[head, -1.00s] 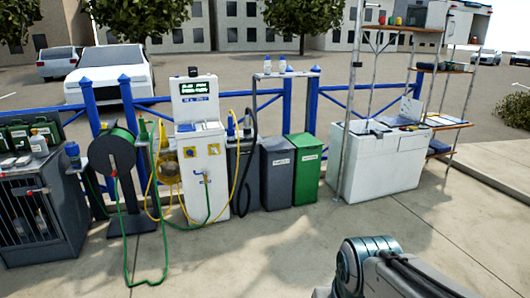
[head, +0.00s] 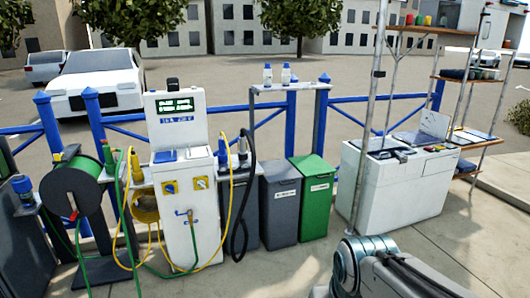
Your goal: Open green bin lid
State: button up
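The green bin (head: 316,205) stands on the pavement against the blue fence, with a small white label on its front. Its green lid (head: 313,164) looks shut. A dark grey bin (head: 279,205) stands close on its left, also with its lid down. Part of my arm (head: 385,272) shows at the bottom right, below and in front of the bins. My gripper is out of the picture.
A white service pedestal (head: 182,190) with hoses stands left of the bins, beside a green hose reel (head: 75,187). A white cabinet (head: 395,190) with a metal pole stands to the right. A bottle shelf (head: 288,87) hangs above. Pavement in front is clear.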

aim_at(310, 165)
jog(key=i, duration=3.7)
jog(key=z, duration=2.35)
